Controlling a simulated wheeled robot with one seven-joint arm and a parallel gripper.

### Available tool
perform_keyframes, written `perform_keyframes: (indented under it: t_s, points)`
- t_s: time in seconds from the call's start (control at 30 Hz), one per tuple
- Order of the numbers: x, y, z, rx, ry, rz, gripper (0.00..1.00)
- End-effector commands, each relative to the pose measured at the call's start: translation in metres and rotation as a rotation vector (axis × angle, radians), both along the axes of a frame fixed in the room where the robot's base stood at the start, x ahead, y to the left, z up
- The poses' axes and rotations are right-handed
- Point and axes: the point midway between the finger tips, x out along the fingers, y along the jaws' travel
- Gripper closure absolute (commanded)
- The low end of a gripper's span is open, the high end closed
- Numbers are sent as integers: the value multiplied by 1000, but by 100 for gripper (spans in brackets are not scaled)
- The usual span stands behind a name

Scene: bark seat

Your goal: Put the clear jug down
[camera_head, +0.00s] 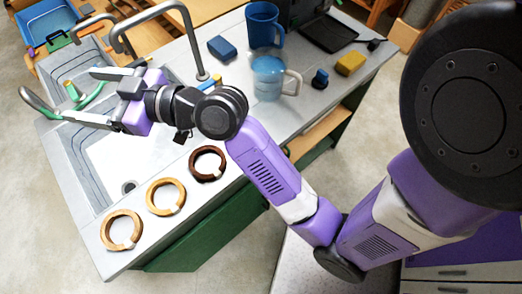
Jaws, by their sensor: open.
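The clear jug (268,82) stands upright on the grey counter (315,95), right of the sink. It is see-through with a bluish tint, and its pale handle points right. My gripper (76,95) is far to its left, over the sink area, with its fingers spread apart and pointing left. It holds no jug. My purple arm crosses the counter in front of the jug without covering it.
A blue mug (262,25) stands behind the jug. A blue block (222,48), a yellow block (350,63) and a black tray (328,32) lie nearby. Tall taps (188,30) rise between gripper and jug. Several wooden rings (165,210) lie along the front edge.

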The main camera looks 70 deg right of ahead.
Motion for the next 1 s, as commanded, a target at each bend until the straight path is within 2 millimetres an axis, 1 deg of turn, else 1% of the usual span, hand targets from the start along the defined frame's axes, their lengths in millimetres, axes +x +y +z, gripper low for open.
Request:
perform_keyframes:
  t_s: [0.03,0.17,0.2,0.27,0.3,0.37,0.4,0.47,0.5,0.57,0.6,0.63,0.7,0.8,0.9,1.0]
  points:
    - [-11,13,-15,63,17,-24,24]
    - [-45,28,-51,184,57,-109,24]
    - [-58,32,-63,212,71,-134,24]
    - [-80,38,-80,243,97,-168,24]
    - [-95,42,-91,257,115,-188,24]
    - [-120,46,-107,271,141,-216,24]
    - [-138,48,-116,272,158,-233,24]
    - [-165,49,-128,269,182,-251,24]
    - [-184,50,-135,260,198,-258,24]
    - [-212,49,-142,240,219,-264,24]
    - [-231,48,-146,222,230,-263,24]
    - [-244,47,-147,206,237,-261,24]
    - [-273,43,-148,167,251,-245,24]
    - [-306,37,-144,110,261,-209,24]
    - [-328,32,-139,65,263,-170,24]
    - [-340,29,-134,38,262,-141,24]
